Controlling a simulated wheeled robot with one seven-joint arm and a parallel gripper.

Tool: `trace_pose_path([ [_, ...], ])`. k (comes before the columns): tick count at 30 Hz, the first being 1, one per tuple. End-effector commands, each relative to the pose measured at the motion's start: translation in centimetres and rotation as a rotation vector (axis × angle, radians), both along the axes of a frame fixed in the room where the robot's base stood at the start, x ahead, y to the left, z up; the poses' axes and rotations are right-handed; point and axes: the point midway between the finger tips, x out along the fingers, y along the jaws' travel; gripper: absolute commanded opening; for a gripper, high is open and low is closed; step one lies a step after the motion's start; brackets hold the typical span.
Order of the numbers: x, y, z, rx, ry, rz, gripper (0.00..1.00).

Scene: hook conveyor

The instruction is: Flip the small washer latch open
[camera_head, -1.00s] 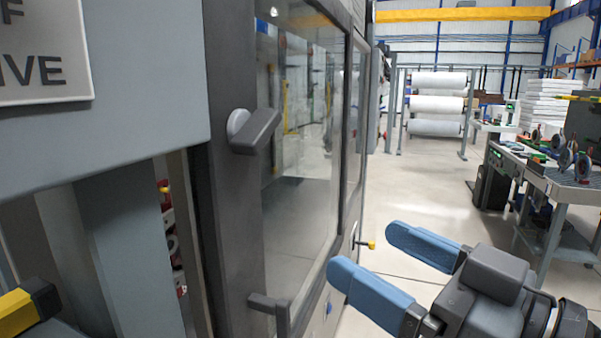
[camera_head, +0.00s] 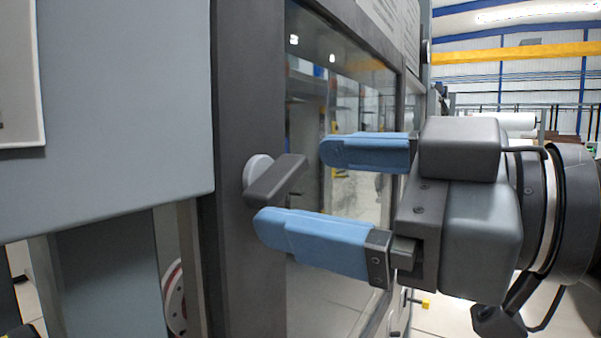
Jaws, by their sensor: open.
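The small washer latch (camera_head: 276,181) is a dark grey lever on a pale round base, set on the dark frame of a glass door. The lever slants up to the right from its base. My gripper (camera_head: 292,187) has two blue fingers, one above the other, spread apart and pointing left at the latch. In the picture the latch lies between the two fingertips, with the lower finger just below the lever. I cannot tell whether a finger touches it. Nothing is held.
The glass door (camera_head: 345,110) fills the middle behind my gripper. A grey-blue machine panel (camera_head: 120,110) with a pale sign (camera_head: 20,75) stands to the left. A yellow overhead beam (camera_head: 510,53) and open hall lie at the far right.

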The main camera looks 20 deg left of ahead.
Motion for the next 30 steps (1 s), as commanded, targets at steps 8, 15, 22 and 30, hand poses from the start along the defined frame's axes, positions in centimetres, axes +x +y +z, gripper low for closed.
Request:
trace_pose_path([
  [8,0.3,2.5,0.0,0.000,0.001,0.000,0.89],
  [15,0.4,2.6,0.0,0.001,0.001,-0.002,0.89],
  [22,0.4,2.6,0.0,0.001,0.001,-0.001,0.71],
  [30,0.4,2.6,0.0,0.001,0.001,-0.001,0.45],
])
